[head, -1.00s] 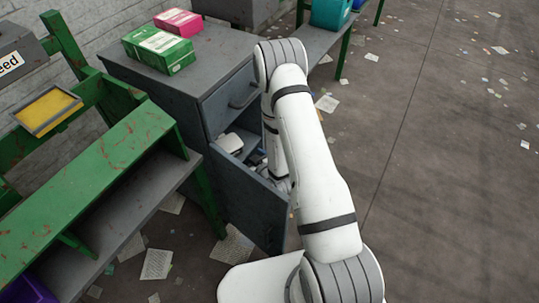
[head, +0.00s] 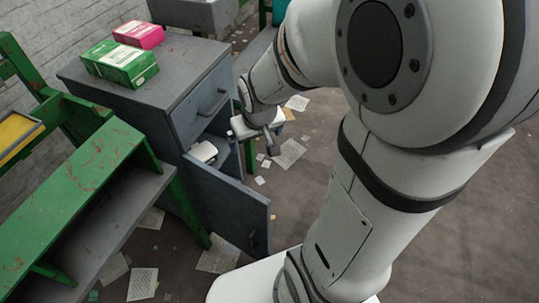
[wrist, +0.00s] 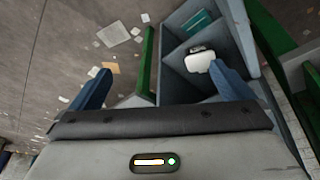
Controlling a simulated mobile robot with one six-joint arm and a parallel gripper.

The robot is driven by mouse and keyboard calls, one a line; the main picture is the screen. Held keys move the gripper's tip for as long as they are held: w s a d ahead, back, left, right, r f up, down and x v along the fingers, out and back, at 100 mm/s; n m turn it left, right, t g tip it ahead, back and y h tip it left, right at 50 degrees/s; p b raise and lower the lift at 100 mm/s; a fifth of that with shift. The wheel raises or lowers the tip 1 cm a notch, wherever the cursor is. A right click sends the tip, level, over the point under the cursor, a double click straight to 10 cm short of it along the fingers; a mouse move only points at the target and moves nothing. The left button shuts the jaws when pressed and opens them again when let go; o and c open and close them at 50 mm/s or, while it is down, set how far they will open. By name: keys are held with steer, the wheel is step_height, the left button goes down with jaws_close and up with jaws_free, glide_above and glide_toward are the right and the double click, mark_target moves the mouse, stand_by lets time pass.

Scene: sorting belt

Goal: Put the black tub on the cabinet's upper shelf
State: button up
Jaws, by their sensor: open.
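I cannot make out a black tub in any view. The grey cabinet (head: 185,90) stands left of my arm, its lower door (head: 230,205) swung open. A white container (head: 203,151) is inside it behind the open door; a white container with a dark edge also shows in the wrist view (wrist: 199,61). My gripper (head: 264,136) is just right of the cabinet's opening, over the floor. In the wrist view its two blue fingers (wrist: 163,88) are wide apart with nothing between them. The cabinet's inner shelves are mostly hidden in the head view.
A green box (head: 120,64) and a pink box (head: 138,34) lie on the cabinet top. A rusty green bench (head: 75,185) stands at the left with a yellow tray (head: 15,140). Papers litter the floor (head: 300,185). The open door juts out in front of the cabinet.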

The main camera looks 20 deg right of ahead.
steer(key=s+r+g, duration=0.1)
steer(key=s+r, duration=0.1)
steer(key=s, duration=0.3)
steer(key=s+r+m+g, duration=0.1)
steer(key=s+r, duration=0.2)
steer(key=s, duration=0.3)
steer(key=shift+a+r+g, duration=0.25)
steer(key=shift+a+g, duration=0.05)
steer(key=shift+a, duration=0.1)
steer(key=shift+r, duration=0.1)
step_height(320, 180, up, 25)
steer(key=t+p, duration=0.1)
steer(key=p, duration=2.2)
steer(key=shift+r, duration=0.2)
